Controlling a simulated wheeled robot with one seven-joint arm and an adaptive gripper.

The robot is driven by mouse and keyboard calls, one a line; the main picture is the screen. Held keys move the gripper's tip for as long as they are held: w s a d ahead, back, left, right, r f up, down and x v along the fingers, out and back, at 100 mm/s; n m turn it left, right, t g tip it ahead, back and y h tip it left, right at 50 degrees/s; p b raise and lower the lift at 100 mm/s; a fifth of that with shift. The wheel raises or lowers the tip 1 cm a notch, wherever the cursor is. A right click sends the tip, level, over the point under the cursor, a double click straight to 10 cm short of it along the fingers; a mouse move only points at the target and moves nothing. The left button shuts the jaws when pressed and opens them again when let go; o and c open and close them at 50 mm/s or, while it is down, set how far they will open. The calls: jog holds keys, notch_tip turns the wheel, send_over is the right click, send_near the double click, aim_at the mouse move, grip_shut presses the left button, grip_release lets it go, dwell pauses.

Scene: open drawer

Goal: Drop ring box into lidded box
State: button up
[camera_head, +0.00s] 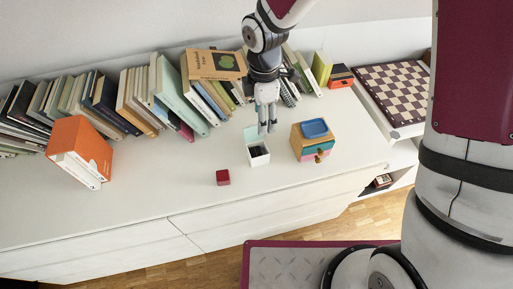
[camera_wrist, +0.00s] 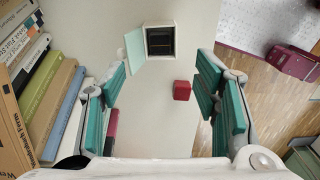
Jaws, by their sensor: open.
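The lidded box (camera_head: 260,160) is a white box with a dark inside, standing to the right of the ring box and farther back. Its pale green lid (camera_head: 251,135) stands open; the open box also shows at the top of the wrist view (camera_wrist: 160,24). My gripper (camera_head: 267,126) is open and empty, pointing down above the dresser behind the lidded box. Its teal finger pads (camera_wrist: 157,92) are spread wide apart.
A small wooden drawer box (camera_head: 299,147) with a blue tray (camera_head: 315,128) on top stands right of the lidded box. Books (camera_head: 112,100) line the wall behind, and an orange binder (camera_head: 80,150) stands at the left. A chessboard (camera_head: 394,88) lies at the right. The dresser's front left is clear.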

jog(key=shift+r, duration=1.8)
jog(key=s+d+r+m+t, duration=0.2)
jog(key=s+d+r+m, duration=0.3)
jog(key=d+r+m, duration=0.4)
jog(key=s+d+r+m+t, duration=0.2)
jog(key=s+d+r+m, duration=0.35)
jog(key=r, duration=0.55)
jog(key=s+d+r+m+t, duration=0.1)
jog(key=s+d+r+m, duration=0.2)
jog(key=s+m, duration=0.3)
jog(key=shift+s+d+m+t, duration=0.35)
jog(key=shift+s+d, duration=0.25)
jog(key=shift+s, duration=0.65)
jog(key=shift+c, duration=0.6)
